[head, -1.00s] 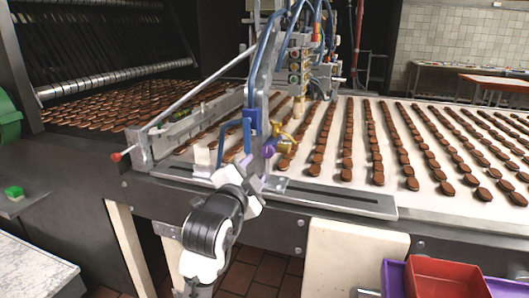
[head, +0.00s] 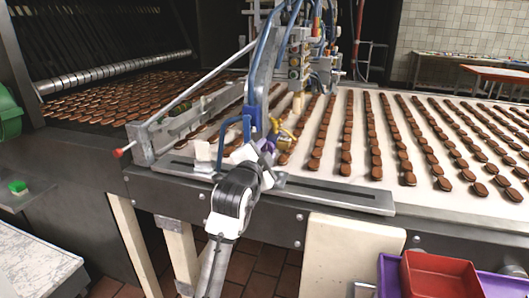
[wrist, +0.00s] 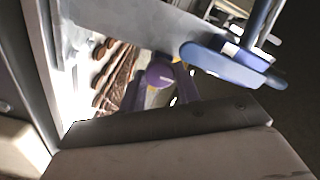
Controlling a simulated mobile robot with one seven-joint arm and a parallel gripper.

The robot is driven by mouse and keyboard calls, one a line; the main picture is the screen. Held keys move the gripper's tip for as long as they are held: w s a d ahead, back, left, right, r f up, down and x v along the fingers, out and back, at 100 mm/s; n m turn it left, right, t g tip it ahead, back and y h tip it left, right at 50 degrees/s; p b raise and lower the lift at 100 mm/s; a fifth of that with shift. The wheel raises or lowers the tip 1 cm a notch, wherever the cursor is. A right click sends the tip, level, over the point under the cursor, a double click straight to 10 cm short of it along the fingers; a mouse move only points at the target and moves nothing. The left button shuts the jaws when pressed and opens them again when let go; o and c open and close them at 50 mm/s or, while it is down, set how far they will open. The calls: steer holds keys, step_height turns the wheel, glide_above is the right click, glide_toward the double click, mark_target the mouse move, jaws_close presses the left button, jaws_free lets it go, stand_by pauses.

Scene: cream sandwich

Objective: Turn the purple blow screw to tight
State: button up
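The purple blow screw (head: 267,145) sits low on the blue-hosed machine, close to a yellow-brass fitting. My gripper (head: 265,157) reaches up to it from the front and partly covers it. In the wrist view the round purple knob of the screw (wrist: 160,74) lies ahead, between the dark purplish fingers of my gripper (wrist: 159,92). One finger is on each side of the knob, and the fingers look apart. I cannot tell whether either finger touches it.
A blue bracket (head: 229,131) stands left of my gripper; a blue bar (wrist: 232,64) crosses the wrist view's upper right. A metal rail (head: 330,194) lies along the conveyor's front edge. Rows of brown biscuits (head: 375,140) cover the belt. A red bin (head: 440,275) is at lower right.

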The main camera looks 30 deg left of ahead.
steer(key=c, duration=0.3)
steer(key=shift+f+m+b, duration=0.2)
steer(key=shift+m+b, duration=0.1)
steer(key=shift+b, duration=0.2)
steer(key=m+b, duration=1.2)
steer(key=shift+r, duration=0.1)
steer(key=shift+r+m+b, duration=0.1)
steer(key=shift+m+b, duration=0.8)
steer(key=shift+m, duration=1.9)
